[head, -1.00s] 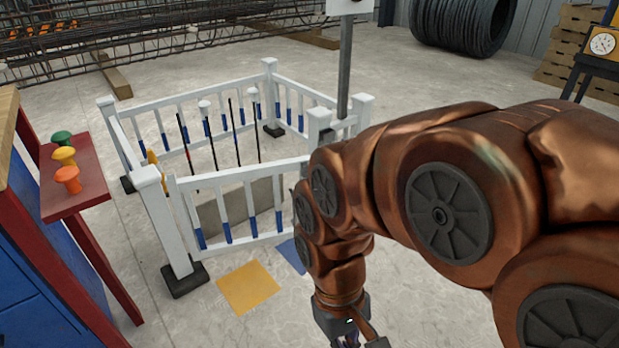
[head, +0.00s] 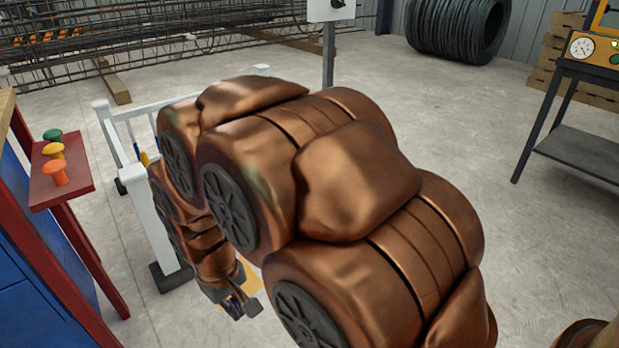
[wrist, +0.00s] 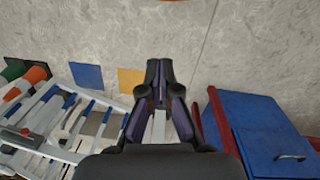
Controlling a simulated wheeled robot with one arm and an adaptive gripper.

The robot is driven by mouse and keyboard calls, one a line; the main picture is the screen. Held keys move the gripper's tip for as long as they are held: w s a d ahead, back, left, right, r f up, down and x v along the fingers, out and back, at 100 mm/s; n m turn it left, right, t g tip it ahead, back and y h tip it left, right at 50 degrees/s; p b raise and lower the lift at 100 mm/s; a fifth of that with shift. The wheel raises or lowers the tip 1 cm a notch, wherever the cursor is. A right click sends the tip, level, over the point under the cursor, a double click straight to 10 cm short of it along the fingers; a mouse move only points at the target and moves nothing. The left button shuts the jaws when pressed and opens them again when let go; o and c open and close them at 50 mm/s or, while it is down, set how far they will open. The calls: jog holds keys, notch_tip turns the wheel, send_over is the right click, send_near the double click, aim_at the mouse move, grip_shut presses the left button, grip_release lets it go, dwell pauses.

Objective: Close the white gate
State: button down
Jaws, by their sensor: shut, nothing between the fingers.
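The white gate and pen are mostly hidden behind my arm in the head view. A white corner post (head: 152,228) on a dark foot and part of the white fence rail (head: 145,108) show at the left. In the wrist view, white railing with blue-sleeved bars (wrist: 103,117) lies at lower left; I cannot tell which part is the gate. My gripper (head: 243,305) hangs low, right of the corner post's foot in the head view. In the wrist view its dark fingers (wrist: 158,68) are shut and empty, with a white post (wrist: 158,127) partly showing between them.
A yellow floor mat (wrist: 131,81) and blue floor mat (wrist: 87,76) lie near the railing. A red shelf with coloured knobs (head: 72,185) and a blue cabinet (wrist: 270,130) stand close by. A dark instrument stand (head: 580,150) is at right.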

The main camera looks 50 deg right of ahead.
jog(key=w+d+f+m+t+h, duration=0.1)
jog(key=w+d+f+t, duration=0.25)
jog(key=w+d, duration=0.5)
jog(key=w+d+f+t+h+b, duration=0.15)
jog(key=w+d+f, duration=0.35)
jog(key=d, duration=0.7)
jog(key=w+d+f+m+t+h, duration=0.15)
jog(key=w+d+t, duration=0.25)
jog(key=w+d, duration=0.55)
jog(key=s+d+f+m+t+h, duration=0.1)
jog(key=s+d+f+t+h, duration=0.15)
jog(key=d, duration=0.55)
jog(key=s+d+f+m+t+h, duration=0.1)
jog(key=s+d+f+t+h, duration=0.15)
jog(key=d, duration=0.65)
jog(key=s+d+r+m+t+h+b, duration=0.1)
jog(key=s+d+m+t+h, duration=0.15)
jog(key=s, duration=0.45)
jog(key=w+d+r+n+b, duration=0.1)
jog(key=w+d+r+b, duration=0.1)
jog(key=w+d+b, duration=0.4)
jog(key=shift+w+a+x, duration=0.2)
jog(key=shift+a+x, duration=0.05)
jog(key=shift+x, duration=2.6)
jog(key=shift+f, duration=0.2)
